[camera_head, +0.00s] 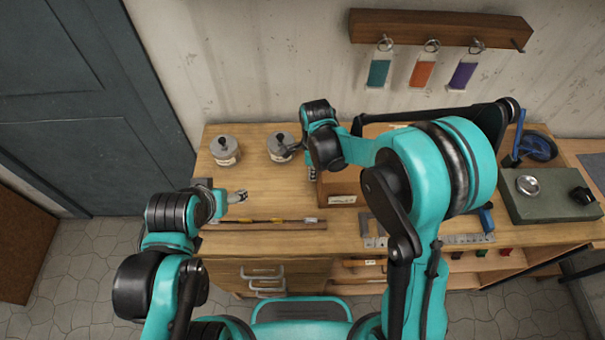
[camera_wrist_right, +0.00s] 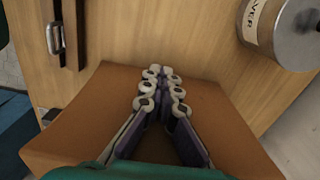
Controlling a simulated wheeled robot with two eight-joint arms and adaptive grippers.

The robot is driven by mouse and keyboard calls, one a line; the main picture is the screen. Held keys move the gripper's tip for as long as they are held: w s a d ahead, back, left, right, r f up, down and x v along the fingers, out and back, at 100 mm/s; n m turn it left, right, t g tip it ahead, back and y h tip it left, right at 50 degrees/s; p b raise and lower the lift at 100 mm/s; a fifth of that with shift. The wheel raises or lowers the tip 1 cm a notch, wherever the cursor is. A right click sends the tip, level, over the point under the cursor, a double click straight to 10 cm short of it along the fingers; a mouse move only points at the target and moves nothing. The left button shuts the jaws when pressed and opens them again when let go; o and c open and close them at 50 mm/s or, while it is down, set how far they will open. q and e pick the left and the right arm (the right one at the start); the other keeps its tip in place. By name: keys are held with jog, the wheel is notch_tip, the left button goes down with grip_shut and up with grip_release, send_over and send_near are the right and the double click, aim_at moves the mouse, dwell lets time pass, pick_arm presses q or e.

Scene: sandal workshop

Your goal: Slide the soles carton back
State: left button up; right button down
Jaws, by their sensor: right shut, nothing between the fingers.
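The soles carton (camera_head: 328,188) is a brown box with a pale label low on its front. It stands on the workbench, and my right arm hides much of it in the head view. In the right wrist view the carton's plain brown surface (camera_wrist_right: 95,110) lies under and around my fingers. My right gripper (camera_wrist_right: 160,80) is shut and empty, with its fingertips over the carton; whether they touch it I cannot tell. My left gripper (camera_head: 240,196) is low over the bench, left of the carton, too small to tell if open or shut.
Two lidded grey tins (camera_head: 224,150) (camera_head: 279,147) stand on the bench left of the carton; one shows close up in the wrist view (camera_wrist_right: 285,30).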

jog(key=d, duration=0.8)
jog(key=d+b, duration=0.1)
jog(key=d, duration=1.5)
jog(key=shift+w+d+b, duration=0.35)
jog(key=shift+b, duration=0.05)
jog(key=shift+a, duration=0.1)
